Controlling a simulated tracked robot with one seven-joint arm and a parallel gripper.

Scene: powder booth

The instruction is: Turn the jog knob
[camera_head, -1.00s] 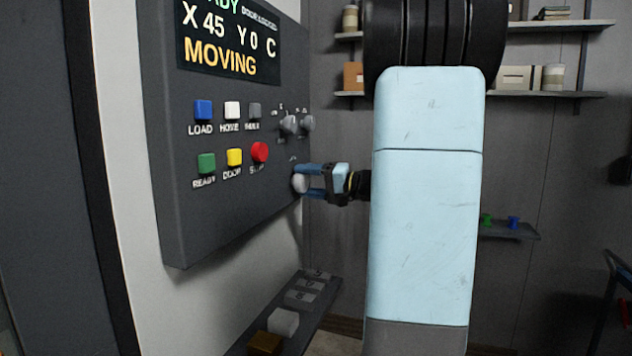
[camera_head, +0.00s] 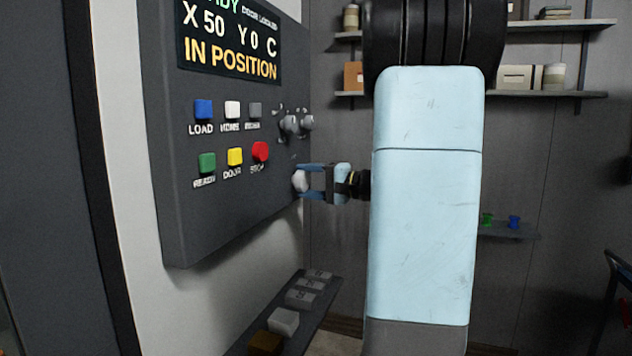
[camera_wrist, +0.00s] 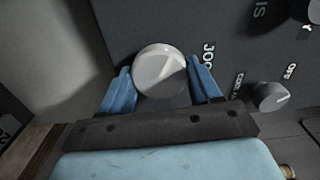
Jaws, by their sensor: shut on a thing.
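The jog knob (camera_head: 300,181) is a round, light grey knob low on the right side of the dark control panel (camera_head: 210,225). My gripper (camera_head: 304,181) reaches it from the right, with its blue fingers on either side of the knob. In the wrist view the jog knob (camera_wrist: 160,72) sits between the two blue fingertips, with a pale pointer line on its face and the label JOG beside it. My gripper (camera_wrist: 162,84) is shut on it. The panel's display (camera_head: 229,42) reads X 50, Y 0, C and IN POSITION; the C value is hidden.
Blue, white and grey buttons sit above green, yellow and red ones (camera_head: 260,151) on the panel. Two small grey knobs (camera_head: 290,124) are above the jog knob. A ledge (camera_head: 310,290) with blocks lies below. Shelves (camera_head: 560,94) stand behind.

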